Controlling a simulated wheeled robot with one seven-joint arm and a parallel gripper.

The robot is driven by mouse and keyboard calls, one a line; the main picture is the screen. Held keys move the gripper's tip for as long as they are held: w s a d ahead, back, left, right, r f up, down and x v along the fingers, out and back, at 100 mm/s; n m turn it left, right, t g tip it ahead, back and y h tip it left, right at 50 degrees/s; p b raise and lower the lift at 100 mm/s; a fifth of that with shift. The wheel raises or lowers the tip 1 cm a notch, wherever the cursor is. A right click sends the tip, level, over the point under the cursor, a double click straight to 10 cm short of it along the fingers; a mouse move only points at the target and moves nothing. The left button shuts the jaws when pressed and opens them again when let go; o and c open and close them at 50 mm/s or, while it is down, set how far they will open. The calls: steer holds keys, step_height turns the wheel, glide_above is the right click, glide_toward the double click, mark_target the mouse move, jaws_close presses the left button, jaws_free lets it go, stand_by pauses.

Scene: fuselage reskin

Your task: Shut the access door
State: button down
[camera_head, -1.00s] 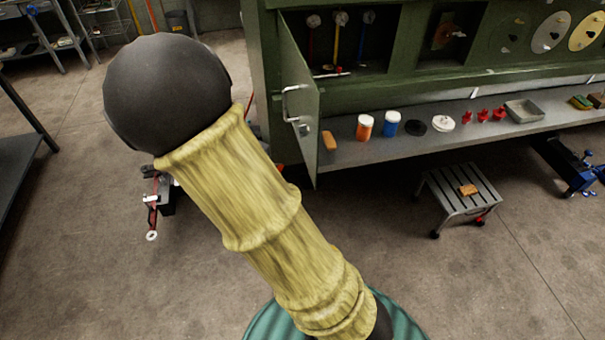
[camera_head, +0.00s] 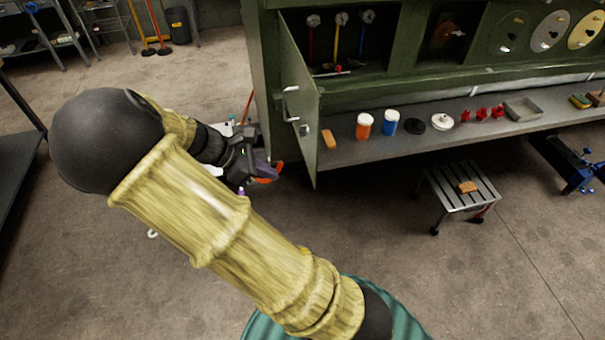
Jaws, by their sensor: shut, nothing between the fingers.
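The green access door (camera_head: 302,115) stands open, hinged at the left of a bay (camera_head: 375,55) in the green fuselage panel and swung out toward me. Its metal handle (camera_head: 289,102) and a small latch plate (camera_head: 304,130) face left. The bay shows round-topped fittings on red, yellow and blue stems. My gripper (camera_head: 268,173) is to the left of the door, near its lower edge. It is shut and empty, apart from the door in the picture. My bent arm covers part of the floor at left.
A grey shelf (camera_head: 350,155) below the bay holds an orange jar (camera_head: 363,126), a blue jar (camera_head: 389,123), red fittings (camera_head: 483,114) and a tray (camera_head: 523,109). A step stool (camera_head: 462,200) bearing a tan block stands in front. Open floor lies around it.

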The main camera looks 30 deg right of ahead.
mark_target(313, 181)
steer(key=s+d+f+p, duration=0.2)
steer(key=d+f+p, duration=0.1)
steer(key=d, duration=0.5)
steer(key=shift+s+f, duration=0.2)
steer(key=shift+f, duration=0.5)
steer(key=shift+d, duration=0.1)
